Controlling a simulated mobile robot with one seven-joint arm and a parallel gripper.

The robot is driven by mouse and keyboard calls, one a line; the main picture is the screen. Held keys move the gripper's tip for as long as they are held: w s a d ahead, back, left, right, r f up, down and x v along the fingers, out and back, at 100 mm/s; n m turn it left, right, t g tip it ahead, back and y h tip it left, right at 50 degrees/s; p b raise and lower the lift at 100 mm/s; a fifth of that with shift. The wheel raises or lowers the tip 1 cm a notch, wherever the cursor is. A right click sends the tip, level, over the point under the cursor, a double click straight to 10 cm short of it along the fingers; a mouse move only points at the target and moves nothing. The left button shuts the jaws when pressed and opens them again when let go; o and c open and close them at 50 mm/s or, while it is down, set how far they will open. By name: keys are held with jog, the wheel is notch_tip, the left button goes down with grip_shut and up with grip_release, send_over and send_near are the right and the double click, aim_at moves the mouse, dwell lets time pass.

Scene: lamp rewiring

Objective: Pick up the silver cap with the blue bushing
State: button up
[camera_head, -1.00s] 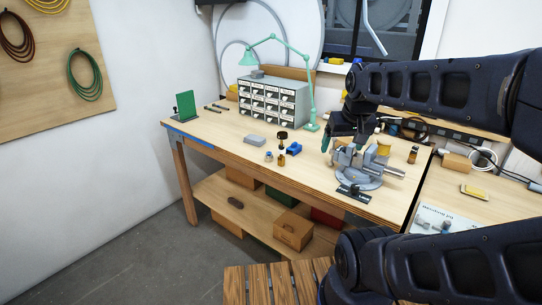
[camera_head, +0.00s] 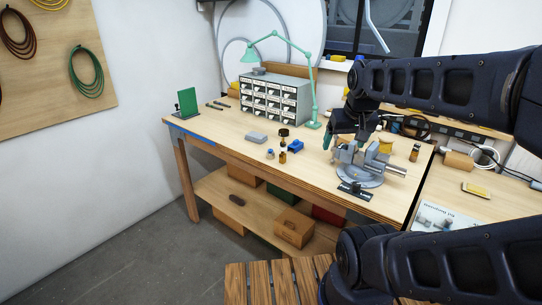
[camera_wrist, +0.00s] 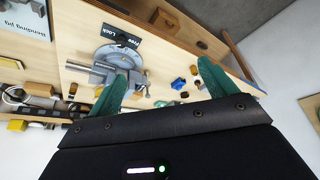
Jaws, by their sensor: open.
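The small silver cap with the blue bushing (camera_head: 270,154) stands on the workbench, left of the vise and nearest the front edge among the small parts.
A grey vise (camera_head: 360,172) stands close under my gripper. A blue block (camera_head: 297,146), a black-topped brass part (camera_head: 283,146) and a grey block (camera_head: 256,137) lie near the cap. A drawer cabinet (camera_head: 275,98) and green lamp (camera_head: 315,85) stand behind. The bench's left front is clear.

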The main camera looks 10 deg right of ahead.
jog(key=c, duration=0.4)
jog(key=shift+w, duration=0.1)
jog(key=n+g+h, duration=0.4)
jog(key=n+g, duration=0.1)
jog(key=n, duration=1.3)
send_over(270, 150)
jog(key=a, duration=0.4)
notch_tip(270, 150, down, 16)
jog(key=r, duration=0.1)
jog(key=shift+w+d+x, duration=0.1)
jog(key=shift+w+x, duration=0.05)
jog(key=shift+x, duration=1.7)
jog(key=shift+w+d+x, duration=0.1)
jog(key=shift+x, duration=1.75)
jog(key=shift+w+d+x, duration=0.1)
jog(key=shift+w+x, duration=0.05)
jog(key=shift+x, duration=1.7)
